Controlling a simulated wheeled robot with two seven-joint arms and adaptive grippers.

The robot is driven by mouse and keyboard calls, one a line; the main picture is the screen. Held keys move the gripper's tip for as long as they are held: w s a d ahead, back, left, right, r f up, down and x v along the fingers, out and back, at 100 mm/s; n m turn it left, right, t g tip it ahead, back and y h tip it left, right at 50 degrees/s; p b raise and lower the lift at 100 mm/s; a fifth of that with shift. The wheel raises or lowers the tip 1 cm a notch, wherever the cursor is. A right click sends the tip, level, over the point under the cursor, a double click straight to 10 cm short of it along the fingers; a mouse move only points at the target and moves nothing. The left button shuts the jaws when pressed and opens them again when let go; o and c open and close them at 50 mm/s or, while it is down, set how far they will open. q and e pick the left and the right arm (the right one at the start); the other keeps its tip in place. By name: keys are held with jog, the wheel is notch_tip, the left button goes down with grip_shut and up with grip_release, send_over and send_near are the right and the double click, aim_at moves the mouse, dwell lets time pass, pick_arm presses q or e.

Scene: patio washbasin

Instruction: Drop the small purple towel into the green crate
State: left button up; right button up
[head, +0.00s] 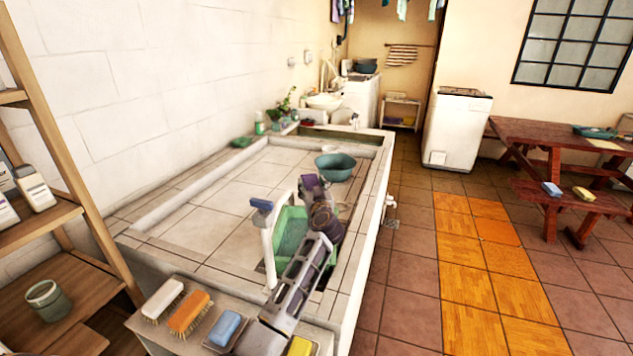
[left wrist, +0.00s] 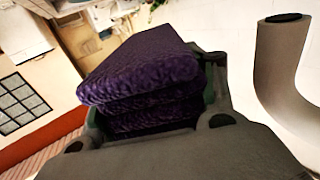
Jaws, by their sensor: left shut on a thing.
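The small purple towel (head: 308,182) is folded and held in my left gripper (head: 311,193), above the washbasin. In the left wrist view the towel (left wrist: 140,70) fills the jaws, its layers stacked between the fingers. The green crate (head: 284,248) sits in the basin, just below and beside my left arm, which covers its right part. The towel shows beyond the crate's far side in the head view, apart from it as far as I can tell. My right gripper is not in view.
A white tap (head: 267,245) with a blue top stands at the crate's left; a curved pipe (left wrist: 285,70) is close in the left wrist view. A teal bowl (head: 335,167) is farther back. Brushes (head: 189,313) and a blue sponge (head: 225,328) lie on the near ledge.

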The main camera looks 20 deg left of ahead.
pick_arm(q)
jog(key=w+a+f+n+g+y+b, duration=0.1)
jog(key=a+f+n+g+y, duration=0.1)
jog(key=a+f, duration=0.2)
notch_tip(320, 180, down, 4)
jog(key=shift+w+r+y, duration=0.15)
jog(key=shift+w+y, duration=0.15)
jog(key=shift+w, duration=0.1)
jog(key=shift+a, duration=0.1)
jog(key=shift+b, duration=0.35)
